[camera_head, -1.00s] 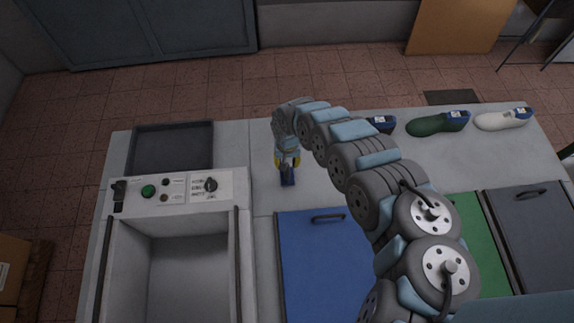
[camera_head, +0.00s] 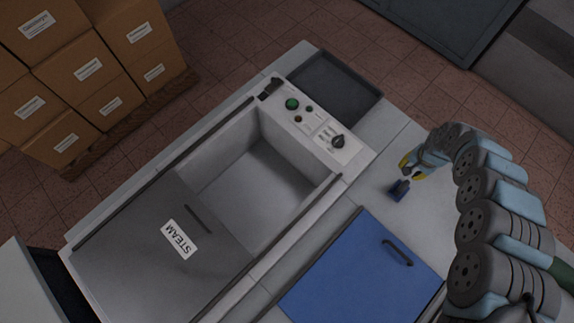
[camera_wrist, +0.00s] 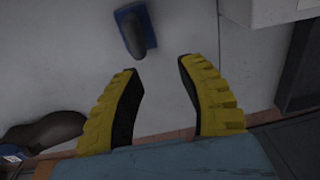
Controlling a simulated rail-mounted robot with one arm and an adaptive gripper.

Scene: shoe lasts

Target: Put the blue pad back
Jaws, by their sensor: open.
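A wide blue panel with a dark handle (camera_head: 352,275) lies flat on the grey bench. A small dark piece with a blue base (camera_head: 399,191) sits on the bench just beyond the panel's top edge. In the wrist view this small piece (camera_wrist: 147,28) shows a grey rounded body on a blue block, ahead of my fingertips. My gripper (camera_head: 411,169) is beside the small piece. Its yellow fingers (camera_wrist: 158,70) are spread apart with nothing between them. The frames do not make clear which blue thing is the pad.
A steam box with a grey lid (camera_head: 150,250) and an open well (camera_head: 255,180) stands left of the panel. Its control panel (camera_head: 318,128) and a dark tray (camera_head: 330,85) are behind. A brown shoe-shaped piece (camera_wrist: 50,131) shows in the wrist view.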

